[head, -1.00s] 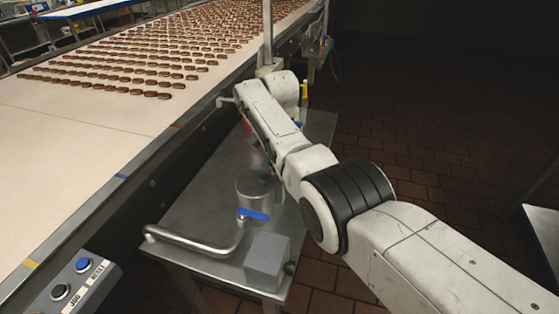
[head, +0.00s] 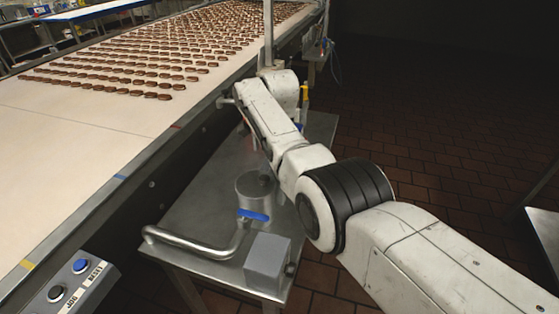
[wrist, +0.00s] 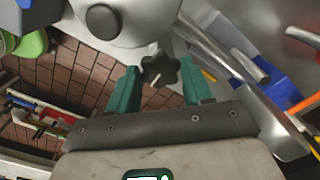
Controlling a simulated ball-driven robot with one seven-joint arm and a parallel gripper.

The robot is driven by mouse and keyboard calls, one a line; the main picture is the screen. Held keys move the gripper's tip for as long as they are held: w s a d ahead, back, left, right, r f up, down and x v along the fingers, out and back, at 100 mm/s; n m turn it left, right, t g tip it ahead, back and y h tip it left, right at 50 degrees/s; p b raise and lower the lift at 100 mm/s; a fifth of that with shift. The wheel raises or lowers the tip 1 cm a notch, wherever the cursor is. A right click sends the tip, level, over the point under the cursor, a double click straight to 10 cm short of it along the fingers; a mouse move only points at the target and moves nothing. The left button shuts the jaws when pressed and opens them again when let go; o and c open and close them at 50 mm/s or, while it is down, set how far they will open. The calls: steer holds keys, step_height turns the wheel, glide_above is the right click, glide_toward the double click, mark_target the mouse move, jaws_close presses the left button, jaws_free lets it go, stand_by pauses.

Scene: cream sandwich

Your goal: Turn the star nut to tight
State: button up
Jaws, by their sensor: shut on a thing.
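The black star nut (wrist: 160,70) shows in the wrist view, with rounded lobes and a small pale mark on its lower part. My gripper (wrist: 161,82) has two green fingers, one on each side of the nut, and is shut on it. A round, light metal body with a dark disc (wrist: 103,22) is just above the nut in the picture. In the head view my arm hides the nut and the gripper's fingers. I cannot read any tight marking in these views.
A steel table (head: 190,215) stands beside the conveyor (head: 75,160) with its rows of brown sandwiches. A pot with a blue-handled valve (head: 253,215), a bent pipe (head: 185,242) and a grey box (head: 268,262) are on the table. The tiled floor at the right is mostly clear.

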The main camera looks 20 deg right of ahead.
steer(key=shift+w+r, duration=0.1)
stand_by(0.3)
steer(key=o, duration=1)
steer(key=shift+o, duration=0.2)
step_height(320, 180, up, 11)
steer(key=shift+f+b, duration=0.2)
steer(key=shift+b, duration=0.15)
steer(key=shift+f, duration=0.1)
